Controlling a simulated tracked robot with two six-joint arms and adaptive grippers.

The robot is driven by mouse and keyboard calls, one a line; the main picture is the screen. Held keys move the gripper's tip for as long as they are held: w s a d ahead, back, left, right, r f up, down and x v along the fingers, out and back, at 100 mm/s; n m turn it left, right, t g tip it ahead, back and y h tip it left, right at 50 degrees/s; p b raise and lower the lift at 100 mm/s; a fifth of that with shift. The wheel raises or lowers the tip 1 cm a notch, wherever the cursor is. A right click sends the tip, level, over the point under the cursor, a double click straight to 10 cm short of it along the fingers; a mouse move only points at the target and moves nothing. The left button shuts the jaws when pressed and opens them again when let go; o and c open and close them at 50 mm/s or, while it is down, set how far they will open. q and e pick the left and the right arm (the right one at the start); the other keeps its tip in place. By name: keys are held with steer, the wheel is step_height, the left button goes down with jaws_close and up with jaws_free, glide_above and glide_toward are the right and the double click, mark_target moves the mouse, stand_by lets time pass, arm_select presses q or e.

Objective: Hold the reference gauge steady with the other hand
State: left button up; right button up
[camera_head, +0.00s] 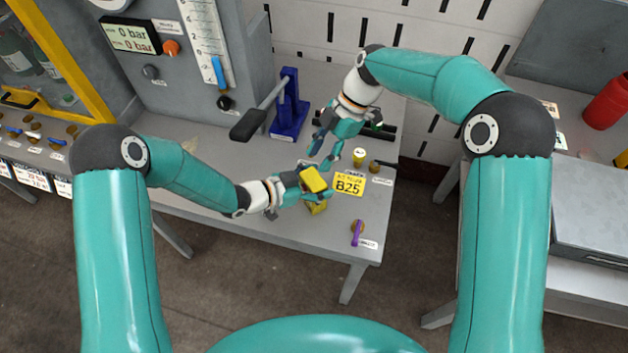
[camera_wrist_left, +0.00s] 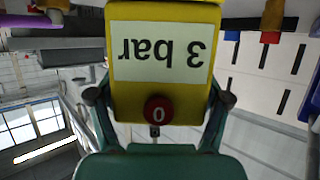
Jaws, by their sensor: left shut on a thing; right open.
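The reference gauge is a yellow box (camera_head: 315,180) at the front of the grey table in the head view. In the left wrist view the yellow gauge (camera_wrist_left: 160,90) shows an upside-down "3 bar" label and a red round button marked 0. My left gripper (camera_head: 312,184) is shut on it, with a finger on each side in the left wrist view (camera_wrist_left: 159,98). A yellow part also shows just below the gripper. My right gripper (camera_head: 322,157) is open just behind the gauge, pointing down at the table and apart from the gauge. Whether the gauge touches the table is unclear.
A yellow B25 card (camera_head: 349,184) lies right of the gauge. A blue lever stand (camera_head: 290,105) stands behind. A grey panel with a pressure display (camera_head: 131,36) rises at back left.

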arm_select(q)
steer(key=o, duration=0.8)
steer(key=shift+f, duration=0.1)
steer(key=shift+s, duration=0.1)
steer(key=c, duration=0.6)
steer(key=shift+c, duration=0.3)
arm_select(e)
jaws_close()
arm_select(q)
steer(key=shift+s+f, duration=0.1)
steer(key=shift+f, duration=0.05)
